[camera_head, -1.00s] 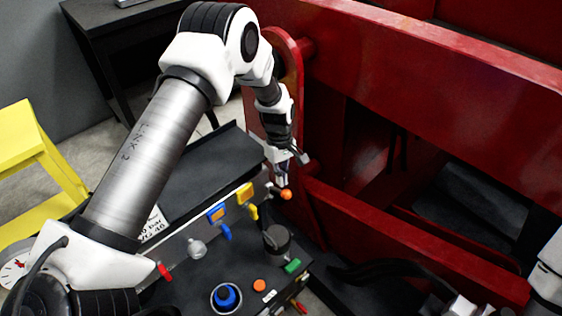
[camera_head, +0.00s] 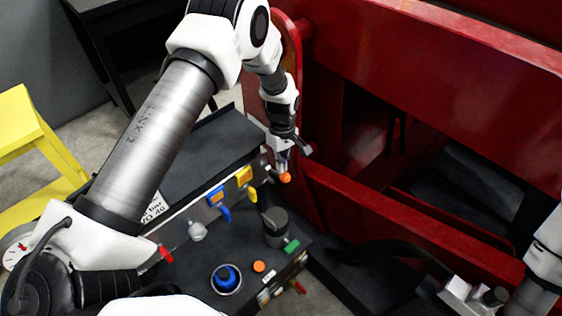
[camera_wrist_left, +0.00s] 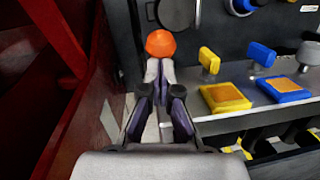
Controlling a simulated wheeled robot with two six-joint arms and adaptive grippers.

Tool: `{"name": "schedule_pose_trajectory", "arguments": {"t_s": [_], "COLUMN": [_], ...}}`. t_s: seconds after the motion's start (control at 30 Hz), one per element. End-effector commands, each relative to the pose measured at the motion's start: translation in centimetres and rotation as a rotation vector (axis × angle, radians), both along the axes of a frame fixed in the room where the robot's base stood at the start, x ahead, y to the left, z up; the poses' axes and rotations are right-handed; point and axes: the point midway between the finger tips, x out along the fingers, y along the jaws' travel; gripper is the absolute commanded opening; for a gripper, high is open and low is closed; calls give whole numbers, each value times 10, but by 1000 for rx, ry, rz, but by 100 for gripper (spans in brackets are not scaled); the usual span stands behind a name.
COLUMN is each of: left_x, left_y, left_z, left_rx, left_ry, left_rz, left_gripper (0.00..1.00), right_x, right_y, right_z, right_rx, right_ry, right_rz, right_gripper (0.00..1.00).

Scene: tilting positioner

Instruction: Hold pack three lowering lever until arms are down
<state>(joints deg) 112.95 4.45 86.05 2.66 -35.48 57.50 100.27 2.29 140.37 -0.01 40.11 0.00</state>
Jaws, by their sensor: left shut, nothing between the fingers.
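A lever with an orange ball knob (camera_head: 285,177) stands at the far right end of the control panel's valve row, beside the red frame. My left gripper (camera_head: 283,165) is shut and empty, with its fingertips right at this knob. In the left wrist view the orange knob (camera_wrist_left: 160,43) appears just beyond the closed fingertips (camera_wrist_left: 160,70). I cannot tell whether they touch. A yellow lever (camera_head: 252,194) and a blue lever (camera_head: 224,212) sit to its left. I cannot read any pack number. My right gripper is not in view.
The red steel frame (camera_head: 430,75) fills the right side, close beside my left wrist. A blue button (camera_head: 226,278), an orange button (camera_head: 258,267) and a dark grey knob (camera_head: 275,222) are on the panel. A yellow step (camera_head: 25,130) stands at the left.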

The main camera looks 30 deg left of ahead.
Motion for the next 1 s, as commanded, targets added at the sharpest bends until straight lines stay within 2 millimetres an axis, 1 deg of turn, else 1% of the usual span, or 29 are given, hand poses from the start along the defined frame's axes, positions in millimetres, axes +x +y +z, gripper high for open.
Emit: {"name": "schedule_pose_trajectory", "arguments": {"t_s": [0.2,0.37,0.7,1.0], "left_x": [-2,-4,-10,-11], "left_y": [-5,-11,-25,-31], "left_z": [-4,-12,-38,-57], "left_rx": [55,53,53,52], "left_ry": [-17,-17,-16,-16], "left_rz": [-2,-2,-2,1], "left_gripper": [0,0,0,0], "right_x": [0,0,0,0], "right_y": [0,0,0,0], "right_z": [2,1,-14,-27], "right_rx": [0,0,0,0], "right_ry": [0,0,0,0], "right_rz": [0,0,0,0], "right_gripper": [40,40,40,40]}}
